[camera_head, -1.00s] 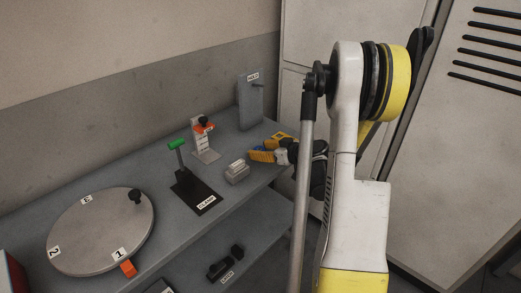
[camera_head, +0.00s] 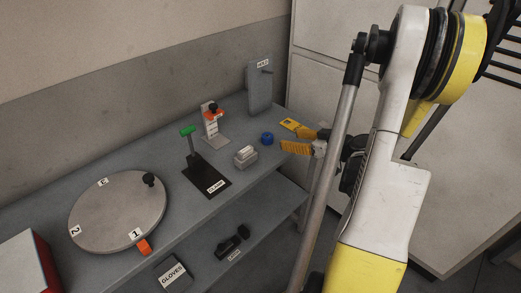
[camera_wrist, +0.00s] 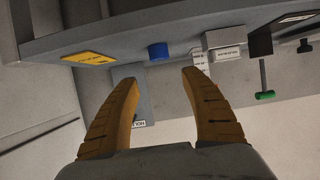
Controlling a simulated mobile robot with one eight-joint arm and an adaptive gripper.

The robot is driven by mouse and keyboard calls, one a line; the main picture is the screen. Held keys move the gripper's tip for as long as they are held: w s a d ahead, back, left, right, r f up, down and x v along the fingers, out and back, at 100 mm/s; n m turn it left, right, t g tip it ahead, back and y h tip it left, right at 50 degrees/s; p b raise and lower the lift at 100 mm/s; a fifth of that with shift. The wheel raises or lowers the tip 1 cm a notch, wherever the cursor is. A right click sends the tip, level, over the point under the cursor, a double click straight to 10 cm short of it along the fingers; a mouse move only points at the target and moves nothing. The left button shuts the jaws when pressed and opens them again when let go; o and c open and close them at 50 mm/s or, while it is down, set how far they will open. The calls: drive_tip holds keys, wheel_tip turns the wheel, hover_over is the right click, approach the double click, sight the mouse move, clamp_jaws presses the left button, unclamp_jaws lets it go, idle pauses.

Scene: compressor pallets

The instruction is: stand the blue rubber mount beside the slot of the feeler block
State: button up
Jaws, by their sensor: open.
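The blue rubber mount (camera_head: 267,139) stands on the grey bench top near its right end, and it also shows in the wrist view (camera_wrist: 158,51). A small grey block with a pale label (camera_head: 246,155), apparently the feeler block, sits just left of the mount with a small gap; it also shows in the wrist view (camera_wrist: 226,44). I cannot make out its slot. My gripper (camera_head: 287,140) is open and empty to the right of the mount. In the wrist view its yellow fingers (camera_wrist: 160,76) are spread, with the mount ahead between them and clear of both.
A yellow label (camera_head: 291,124) lies on the bench behind my fingers. A lower shelf holds black parts (camera_head: 232,240).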

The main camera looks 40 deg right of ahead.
drive_tip(key=w+a+r+g+y, duration=0.1)
drive_tip(key=a+r+g, duration=0.2)
drive_tip(key=a, duration=0.7)
drive_tip(key=w+a+r+g, duration=0.2)
drive_tip(key=a+r, duration=0.1)
drive_tip(key=a, duration=0.8)
drive_tip(key=s+a+r+g+h, duration=0.1)
drive_tip(key=s+a+r, duration=0.3)
drive_tip(key=s+a, duration=0.8)
drive_tip(key=shift+a+m+h, duration=0.4)
drive_tip(key=shift+a+h, duration=0.1)
drive_tip(key=shift+a, duration=0.65)
drive_tip(key=shift+d, duration=0.1)
